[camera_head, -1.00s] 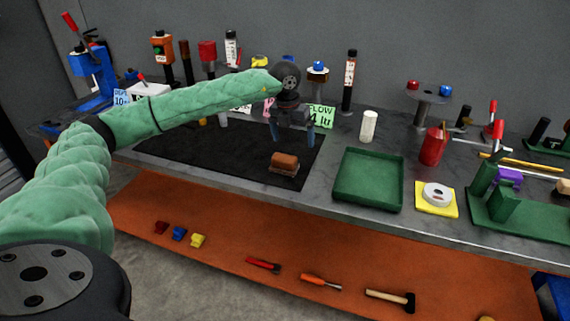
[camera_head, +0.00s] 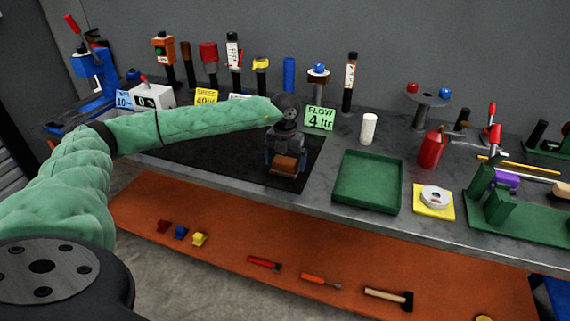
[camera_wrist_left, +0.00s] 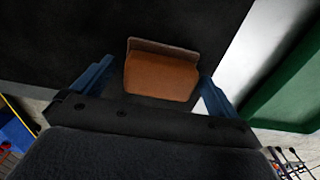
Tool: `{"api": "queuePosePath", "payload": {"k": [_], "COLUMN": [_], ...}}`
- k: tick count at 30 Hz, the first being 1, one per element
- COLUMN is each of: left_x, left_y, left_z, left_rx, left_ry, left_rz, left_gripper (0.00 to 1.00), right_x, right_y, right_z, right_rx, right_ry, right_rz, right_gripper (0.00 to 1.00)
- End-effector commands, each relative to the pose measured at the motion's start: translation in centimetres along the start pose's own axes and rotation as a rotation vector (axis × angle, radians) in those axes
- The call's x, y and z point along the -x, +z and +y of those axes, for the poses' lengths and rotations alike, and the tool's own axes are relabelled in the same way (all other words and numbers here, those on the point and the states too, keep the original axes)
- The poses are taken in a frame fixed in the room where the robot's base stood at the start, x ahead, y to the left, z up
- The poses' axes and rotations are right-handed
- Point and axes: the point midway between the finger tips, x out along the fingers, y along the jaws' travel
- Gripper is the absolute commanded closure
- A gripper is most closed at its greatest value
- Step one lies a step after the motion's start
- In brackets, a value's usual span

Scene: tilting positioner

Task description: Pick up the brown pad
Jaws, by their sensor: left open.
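The brown pad (camera_head: 286,164) lies on the black mat (camera_head: 222,152) near its front right corner. In the left wrist view the brown pad (camera_wrist_left: 162,76) shows between the two blue fingers, with a darker greyish-brown strip along one edge. My left gripper (camera_head: 285,158) is open and over the pad, with one finger on each side. In the wrist view a small gap shows between the pad and each finger of the left gripper (camera_wrist_left: 152,84). The lower ends of the fingers are partly hidden in the head view. My right gripper is not in view.
A green tray (camera_head: 392,205) stands right of the mat. Bottles and signs stand behind. An orange lower shelf (camera_head: 220,257) holds tools.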

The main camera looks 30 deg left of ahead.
Motion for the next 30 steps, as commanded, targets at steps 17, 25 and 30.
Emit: {"api": "queuePosePath", "payload": {"k": [17, 25, 30], "left_x": [-0.4, 0.1, 2.2], "left_y": [0.0, 0.1, 0.1], "left_z": [0.0, 0.0, 0.0], "left_rx": [0.000, 0.000, 0.000], "left_ry": [0.000, -0.001, -0.002], "left_rz": [0.000, -0.002, -0.003], "left_gripper": [0.43, 0.43, 0.43], "right_x": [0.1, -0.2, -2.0], "right_y": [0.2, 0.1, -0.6], "right_z": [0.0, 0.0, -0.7], "right_rx": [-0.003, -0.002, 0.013], "right_ry": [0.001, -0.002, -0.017], "right_rz": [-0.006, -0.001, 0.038], "right_gripper": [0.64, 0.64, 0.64]}}
